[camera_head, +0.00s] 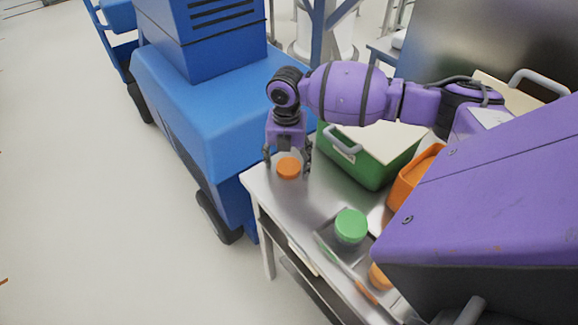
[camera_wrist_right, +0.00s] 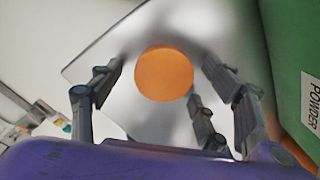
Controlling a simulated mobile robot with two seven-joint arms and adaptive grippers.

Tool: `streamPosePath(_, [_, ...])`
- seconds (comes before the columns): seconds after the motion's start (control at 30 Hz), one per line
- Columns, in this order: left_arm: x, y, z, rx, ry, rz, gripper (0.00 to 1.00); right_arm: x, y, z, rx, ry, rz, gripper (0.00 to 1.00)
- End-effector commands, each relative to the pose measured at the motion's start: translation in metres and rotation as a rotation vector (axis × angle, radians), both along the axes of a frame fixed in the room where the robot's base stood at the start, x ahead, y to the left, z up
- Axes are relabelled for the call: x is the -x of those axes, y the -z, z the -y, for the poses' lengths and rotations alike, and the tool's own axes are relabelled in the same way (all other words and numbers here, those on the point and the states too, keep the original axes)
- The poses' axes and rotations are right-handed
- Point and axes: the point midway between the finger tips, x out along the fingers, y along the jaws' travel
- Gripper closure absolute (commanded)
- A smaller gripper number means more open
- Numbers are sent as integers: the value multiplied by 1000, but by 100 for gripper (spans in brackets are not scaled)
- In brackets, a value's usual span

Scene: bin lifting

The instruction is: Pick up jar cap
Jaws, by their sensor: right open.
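An orange round jar cap (camera_head: 289,168) lies near the far left corner of the metal table (camera_head: 290,199). The cap (camera_wrist_right: 165,74) also shows in the right wrist view, a little ahead of the fingers and between their two sides. My right gripper (camera_head: 288,162) points down over the cap with its fingers spread on either side. It is open and empty, and its fingers (camera_wrist_right: 160,95) look apart from the cap. My left gripper is not in view.
A green bin (camera_head: 368,171) with a handle stands just right of the cap; its label reads POWDER. A green-lidded jar (camera_head: 351,226) sits in a metal tray nearer the front. An orange bin (camera_head: 408,180) is further right. A blue machine (camera_head: 200,110) stands beyond the table's left edge.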

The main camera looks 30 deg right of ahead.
Motion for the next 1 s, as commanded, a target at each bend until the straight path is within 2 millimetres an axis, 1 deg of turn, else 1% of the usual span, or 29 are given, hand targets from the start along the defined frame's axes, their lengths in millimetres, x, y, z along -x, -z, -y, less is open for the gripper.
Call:
streamPosePath(0.17, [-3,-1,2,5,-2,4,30,-1,1,0,1,0,2,30])
streamPosePath(0.27, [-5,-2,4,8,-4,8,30,-1,1,0,0,0,1,41])
streamPosePath(0.43, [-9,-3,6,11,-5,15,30,-1,0,0,0,0,1,63])
streamPosePath(0.47, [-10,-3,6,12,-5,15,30,-1,0,0,0,0,1,66])
streamPosePath(0.8, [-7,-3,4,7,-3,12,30,-1,-1,0,1,0,2,66])
streamPosePath(0.87, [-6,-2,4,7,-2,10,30,-1,-4,0,1,0,2,66])
streamPosePath(1.0, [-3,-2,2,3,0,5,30,-1,-18,1,1,1,3,66])
